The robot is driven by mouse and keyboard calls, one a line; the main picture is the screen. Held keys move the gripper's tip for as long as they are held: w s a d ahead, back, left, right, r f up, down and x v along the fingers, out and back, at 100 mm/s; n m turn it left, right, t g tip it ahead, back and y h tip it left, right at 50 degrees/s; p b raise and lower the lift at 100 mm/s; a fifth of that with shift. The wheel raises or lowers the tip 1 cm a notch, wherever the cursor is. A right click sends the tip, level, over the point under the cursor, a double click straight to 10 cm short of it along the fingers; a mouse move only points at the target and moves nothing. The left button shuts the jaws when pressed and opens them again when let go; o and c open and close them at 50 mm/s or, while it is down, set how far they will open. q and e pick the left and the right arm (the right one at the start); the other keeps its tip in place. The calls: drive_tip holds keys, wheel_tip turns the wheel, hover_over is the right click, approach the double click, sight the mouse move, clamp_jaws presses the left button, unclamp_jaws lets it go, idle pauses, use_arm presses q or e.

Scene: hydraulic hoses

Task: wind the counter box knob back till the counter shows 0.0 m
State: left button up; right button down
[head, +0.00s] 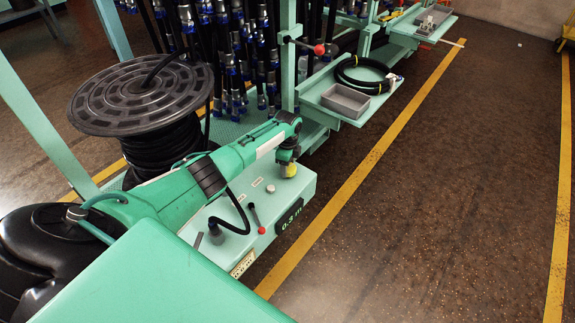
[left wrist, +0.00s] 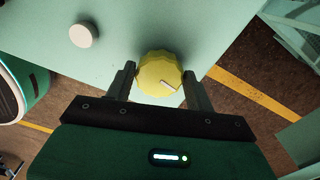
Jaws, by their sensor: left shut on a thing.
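In the head view my left gripper (head: 288,165) hides part of the knob. My right gripper is not in view.
A large black hose reel (head: 145,97) is behind the arm. A shelf with a grey tray (head: 345,101) and a coiled hose (head: 362,74) is farther back. The floor at right is clear.

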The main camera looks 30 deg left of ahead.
use_arm(q)
drive_tip(key=shift+w+m, duration=0.1)
drive_tip(key=shift+m, duration=1.9)
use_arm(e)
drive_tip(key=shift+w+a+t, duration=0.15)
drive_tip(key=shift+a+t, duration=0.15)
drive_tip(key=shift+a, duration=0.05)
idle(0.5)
use_arm(q)
drive_tip(key=shift+w+r+m+b, duration=0.1)
drive_tip(key=shift+m+b, duration=0.55)
drive_tip(key=shift+m, duration=2.35)
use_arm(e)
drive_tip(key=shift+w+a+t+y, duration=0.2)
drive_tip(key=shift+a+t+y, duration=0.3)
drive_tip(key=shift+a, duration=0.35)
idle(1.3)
